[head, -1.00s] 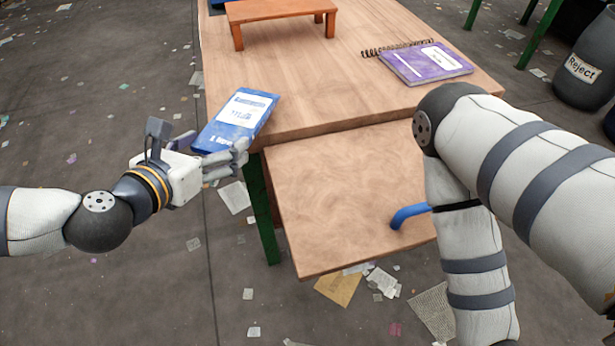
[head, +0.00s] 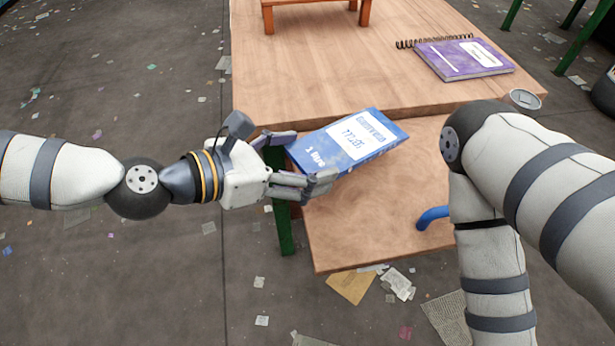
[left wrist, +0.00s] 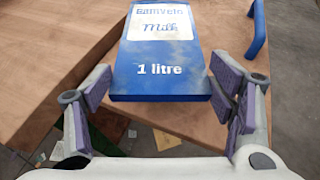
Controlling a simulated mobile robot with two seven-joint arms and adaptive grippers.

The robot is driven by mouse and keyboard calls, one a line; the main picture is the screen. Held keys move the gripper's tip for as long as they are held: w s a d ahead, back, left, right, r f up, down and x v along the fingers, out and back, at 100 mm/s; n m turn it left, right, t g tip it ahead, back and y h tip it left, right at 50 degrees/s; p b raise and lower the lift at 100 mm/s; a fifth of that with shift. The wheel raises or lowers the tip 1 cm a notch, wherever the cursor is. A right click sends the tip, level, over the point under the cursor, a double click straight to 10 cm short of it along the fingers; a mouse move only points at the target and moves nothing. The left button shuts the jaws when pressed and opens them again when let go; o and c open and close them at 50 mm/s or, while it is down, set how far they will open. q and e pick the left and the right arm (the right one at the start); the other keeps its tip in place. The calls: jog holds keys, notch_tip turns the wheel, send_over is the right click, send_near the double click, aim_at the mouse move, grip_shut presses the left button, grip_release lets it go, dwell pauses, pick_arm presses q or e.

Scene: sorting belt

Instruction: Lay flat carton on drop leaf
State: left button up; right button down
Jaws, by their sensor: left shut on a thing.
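The flat carton (head: 350,140) is blue with a white label, and its printed face is up. My left gripper (head: 303,162) is shut on its near end. In the left wrist view the carton (left wrist: 160,82) lies between the purple-padded fingers of my left gripper (left wrist: 167,100). The carton is over the drop leaf (head: 360,230), beside the table's front edge; I cannot tell whether it touches either. The leaf is brown wood with a blue handle (head: 432,216) at its right. My right arm shows at the right, but its gripper is out of view.
The wooden table (head: 330,70) carries a purple spiral notebook (head: 465,57) at the right and an orange stand (head: 315,8) at the back. A grey round thing (head: 525,99) shows behind my right arm. Papers litter the floor. The leaf's front part is clear.

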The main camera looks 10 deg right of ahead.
pick_arm(q)
jog(key=f, duration=0.2)
jog(key=s+f, duration=0.1)
jog(key=f, duration=0.1)
jog(key=shift+s+d+f+b, duration=0.1)
jog(key=shift+d+f+b, duration=0.1)
jog(key=shift+f+b, duration=0.15)
pick_arm(e)
jog(key=shift+s+f, duration=0.25)
jog(key=shift+f, duration=0.05)
pick_arm(q)
jog(key=shift+f+b, duration=0.35)
jog(key=shift+f, duration=0.2)
pick_arm(e)
jog(key=shift+s+f, duration=0.35)
jog(key=shift+f, duration=0.1)
pick_arm(q)
jog(key=o, duration=0.9)
jog(key=shift+o, duration=0.2)
jog(key=shift+r, duration=0.1)
pick_arm(e)
jog(key=shift+w+r, duration=0.1)
